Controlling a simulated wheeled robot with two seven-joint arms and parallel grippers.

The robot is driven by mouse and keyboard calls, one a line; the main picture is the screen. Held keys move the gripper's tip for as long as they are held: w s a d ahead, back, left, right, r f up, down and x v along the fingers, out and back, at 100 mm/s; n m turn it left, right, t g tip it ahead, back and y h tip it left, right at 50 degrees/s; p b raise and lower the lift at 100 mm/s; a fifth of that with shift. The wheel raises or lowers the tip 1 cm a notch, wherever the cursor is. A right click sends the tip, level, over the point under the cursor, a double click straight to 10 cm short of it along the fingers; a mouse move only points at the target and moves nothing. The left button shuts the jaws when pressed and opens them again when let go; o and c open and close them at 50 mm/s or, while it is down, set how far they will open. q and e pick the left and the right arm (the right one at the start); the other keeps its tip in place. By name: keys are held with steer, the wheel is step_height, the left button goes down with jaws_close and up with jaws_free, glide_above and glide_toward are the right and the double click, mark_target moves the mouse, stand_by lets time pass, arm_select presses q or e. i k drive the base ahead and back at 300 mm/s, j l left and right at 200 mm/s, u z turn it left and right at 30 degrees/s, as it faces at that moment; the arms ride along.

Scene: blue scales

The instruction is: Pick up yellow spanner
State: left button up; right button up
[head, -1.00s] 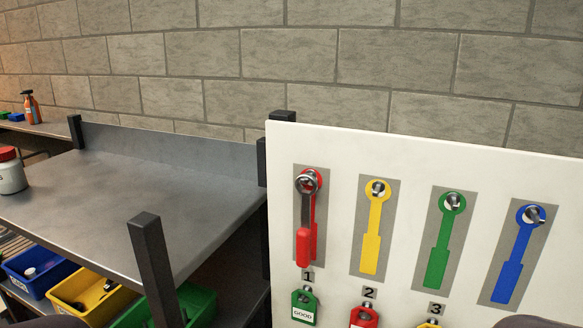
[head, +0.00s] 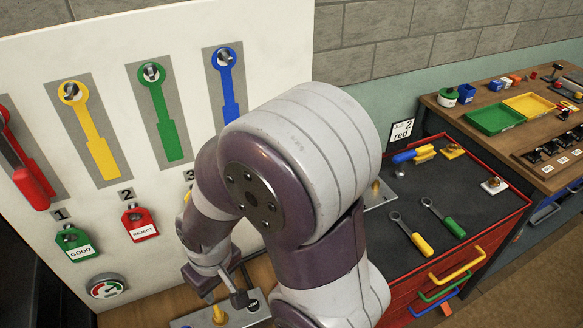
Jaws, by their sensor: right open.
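The yellow spanner (head: 412,235), with a grey ring head and a yellow handle, lies on the dark top of the red cabinet (head: 462,258). A green-handled spanner (head: 442,217) lies just right of it. My right gripper (head: 238,288) is low in the picture, left of the cabinet, in front of the white board. It is open, with nothing seen between its fingers, and well apart from the yellow spanner. My own right arm fills the middle and hides part of the board and of the cabinet top. My left gripper is not in view.
The white board (head: 40,75) carries yellow (head: 97,140), green and blue spanner shapes, with a red spanner (head: 28,175) at its left edge. A wooden bench (head: 558,170) with green and yellow trays stands right.

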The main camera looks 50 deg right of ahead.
mark_target(424, 247)
steer(key=z, duration=2.75)
steer(key=i+l, duration=0.4)
steer(key=i+l+u, duration=0.1)
steer(key=u, duration=0.35)
steer(key=l+u, duration=0.1)
steer(key=u, duration=0.35)
steer(key=i+l+u, duration=0.1)
steer(key=u, duration=0.4)
steer(key=l+u, duration=0.2)
steer(key=u, duration=0.25)
